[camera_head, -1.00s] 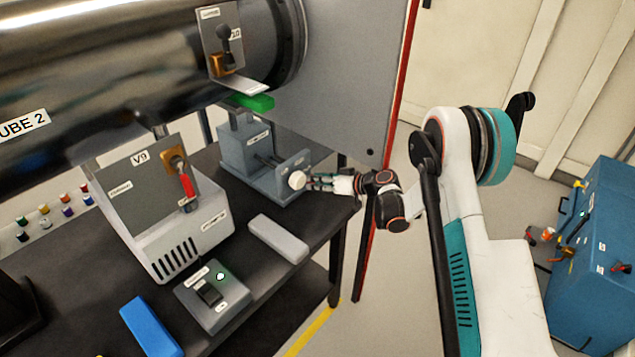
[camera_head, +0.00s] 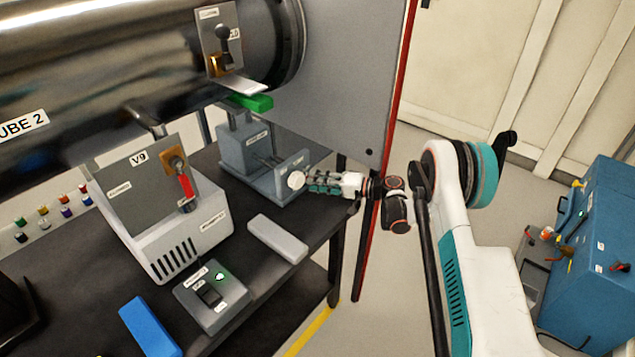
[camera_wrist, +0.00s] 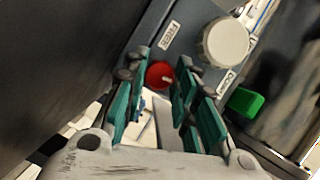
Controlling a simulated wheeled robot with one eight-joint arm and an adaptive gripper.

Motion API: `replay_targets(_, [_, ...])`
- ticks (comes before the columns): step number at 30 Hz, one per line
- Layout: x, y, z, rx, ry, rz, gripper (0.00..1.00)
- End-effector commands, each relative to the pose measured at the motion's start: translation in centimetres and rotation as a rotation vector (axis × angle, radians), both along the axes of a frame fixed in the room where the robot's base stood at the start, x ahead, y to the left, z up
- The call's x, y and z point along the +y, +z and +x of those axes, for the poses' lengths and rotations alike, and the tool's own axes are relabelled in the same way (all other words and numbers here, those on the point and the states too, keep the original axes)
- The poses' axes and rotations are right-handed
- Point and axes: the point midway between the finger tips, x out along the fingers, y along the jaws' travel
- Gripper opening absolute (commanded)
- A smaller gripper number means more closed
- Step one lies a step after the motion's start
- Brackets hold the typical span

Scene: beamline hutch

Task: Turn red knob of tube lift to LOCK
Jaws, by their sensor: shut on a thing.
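The tube lift (camera_head: 262,160) is a blue-grey fixture on the table under the tube. Its red knob (camera_wrist: 160,74) shows in the wrist view between my fingertips, with a pale pointer mark on it. A FREE label (camera_wrist: 171,37) is on the panel above the knob, and another label (camera_wrist: 228,82), hard to read, is to its right. My gripper (camera_wrist: 162,82) is shut on the red knob, a finger on each side. In the head view my gripper (camera_head: 312,184) is at the lift's front right, and the red knob is hidden there.
A large pale round knob (camera_wrist: 225,42) is close beside the fingers; it also shows in the head view (camera_head: 297,181). A grey block (camera_head: 277,238), a switch box (camera_head: 212,298) and the V9 unit (camera_head: 165,215) stand on the table. A grey panel (camera_head: 335,75) rises behind the lift.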

Motion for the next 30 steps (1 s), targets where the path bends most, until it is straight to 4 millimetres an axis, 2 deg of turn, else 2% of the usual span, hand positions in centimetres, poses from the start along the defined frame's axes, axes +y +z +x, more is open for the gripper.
replay_targets(9, [-0.09,-0.16,0.04,0.093,-0.001,0.072,0.03])
replay_targets(25, [-0.1,-0.17,0.05,0.111,-0.002,0.085,0.03])
replay_targets(26, [-0.1,-0.16,0.06,0.111,-0.002,0.085,0.29])
replay_targets(27, [-0.1,-0.16,0.05,0.111,-0.002,0.085,0.38])
replay_targets(28, [-0.1,-0.16,0.05,0.111,-0.002,0.085,0.44])
replay_targets(30, [-0.08,-0.15,0.05,0.111,-0.001,0.086,0.46])
